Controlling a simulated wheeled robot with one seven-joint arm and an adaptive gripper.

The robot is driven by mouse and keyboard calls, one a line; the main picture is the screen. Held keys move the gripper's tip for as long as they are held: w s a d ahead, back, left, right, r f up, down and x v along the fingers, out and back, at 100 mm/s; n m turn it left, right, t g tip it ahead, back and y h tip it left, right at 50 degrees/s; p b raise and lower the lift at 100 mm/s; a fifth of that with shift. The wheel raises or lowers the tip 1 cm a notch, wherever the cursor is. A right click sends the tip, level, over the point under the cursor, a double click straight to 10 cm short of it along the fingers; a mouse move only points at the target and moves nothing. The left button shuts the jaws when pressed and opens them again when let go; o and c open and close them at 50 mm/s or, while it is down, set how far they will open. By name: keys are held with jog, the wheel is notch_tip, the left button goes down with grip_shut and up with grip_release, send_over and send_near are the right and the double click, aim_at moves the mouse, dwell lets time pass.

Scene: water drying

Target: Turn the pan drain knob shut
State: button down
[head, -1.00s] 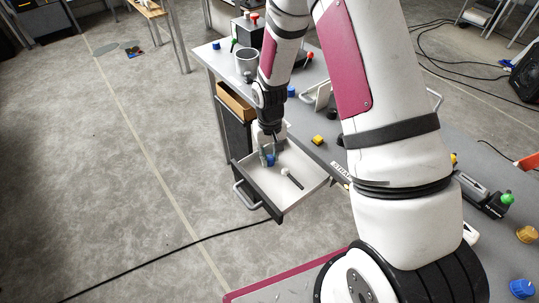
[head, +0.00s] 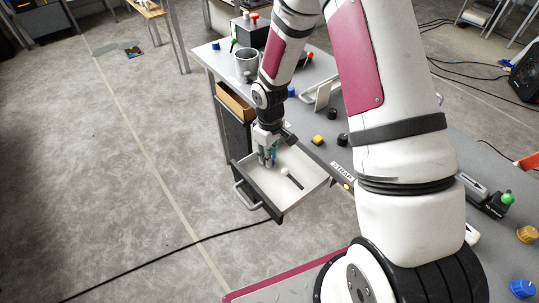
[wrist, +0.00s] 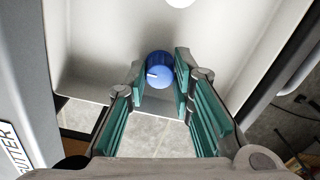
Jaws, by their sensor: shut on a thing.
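In the head view my gripper (head: 268,161) points down into the pan's left part. The fingers hide most or all of the knob there.
A dark-handled tool with a white head (head: 291,178) lies in the pan right of my gripper. The grey bench (head: 318,75) behind carries a metal cup (head: 246,62), a yellow block (head: 318,140) and other small parts. Open floor lies to the left.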

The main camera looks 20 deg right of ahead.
dwell(0.4)
jog(key=c, duration=1.7)
grip_release()
jog(key=shift+o, duration=0.2)
notch_tip(320, 180, up, 12)
